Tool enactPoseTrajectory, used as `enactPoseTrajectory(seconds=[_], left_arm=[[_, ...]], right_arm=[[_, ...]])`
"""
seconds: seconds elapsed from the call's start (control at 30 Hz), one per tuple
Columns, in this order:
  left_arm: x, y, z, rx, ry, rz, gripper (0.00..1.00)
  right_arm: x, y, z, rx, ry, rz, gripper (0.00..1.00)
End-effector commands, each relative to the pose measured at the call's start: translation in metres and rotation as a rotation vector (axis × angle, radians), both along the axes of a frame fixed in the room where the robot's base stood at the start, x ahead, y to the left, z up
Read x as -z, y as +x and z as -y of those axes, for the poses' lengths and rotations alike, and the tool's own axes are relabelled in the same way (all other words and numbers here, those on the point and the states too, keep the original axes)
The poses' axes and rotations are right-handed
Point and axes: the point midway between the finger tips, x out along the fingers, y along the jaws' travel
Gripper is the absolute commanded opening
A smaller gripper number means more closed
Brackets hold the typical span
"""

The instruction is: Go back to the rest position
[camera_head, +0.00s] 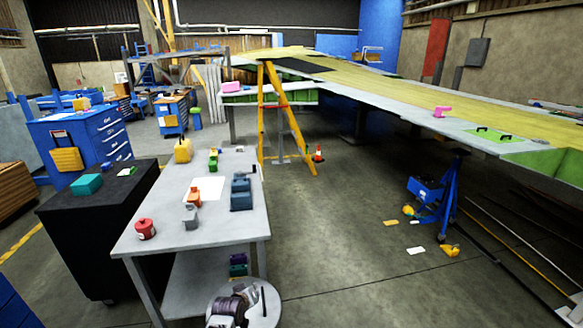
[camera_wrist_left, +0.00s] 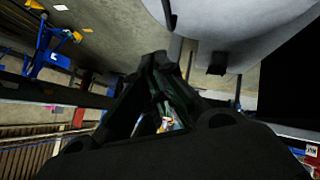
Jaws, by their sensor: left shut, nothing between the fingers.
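My left gripper (camera_wrist_left: 163,62) shows in the left wrist view as dark fingers that come together near the middle of the picture. It is shut and empty. Only the gap between its linkages shows the floor and a small orange and white thing behind it. It touches no object that I can make out. Neither gripper is in the head view, and my right gripper is in no view.
A grey workbench (camera_head: 219,222) holds a red canister (camera_head: 146,229), a blue block-like tool (camera_head: 241,194) and a yellow container (camera_head: 183,150). A black cabinet (camera_head: 90,215) stands left. The wing (camera_head: 400,92) and a blue jack stand (camera_head: 447,200) are right. Open floor lies between.

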Motion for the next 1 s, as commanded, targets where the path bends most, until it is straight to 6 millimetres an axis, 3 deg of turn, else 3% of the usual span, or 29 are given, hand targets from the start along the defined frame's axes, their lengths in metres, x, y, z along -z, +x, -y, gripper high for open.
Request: enactPoseTrajectory(seconds=[0.27, 0.5, 1.0], left_arm=[[-0.001, -0.046, -0.018, 0.051, 0.081, -0.069, 0.00], [-0.008, -0.101, -0.034, 0.121, 0.169, -0.154, 0.00], [-0.044, -0.223, -0.054, 0.292, 0.329, -0.327, 0.00]], right_arm=[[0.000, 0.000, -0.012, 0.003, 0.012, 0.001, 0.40], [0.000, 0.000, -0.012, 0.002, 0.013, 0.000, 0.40], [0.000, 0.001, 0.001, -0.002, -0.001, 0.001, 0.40]])
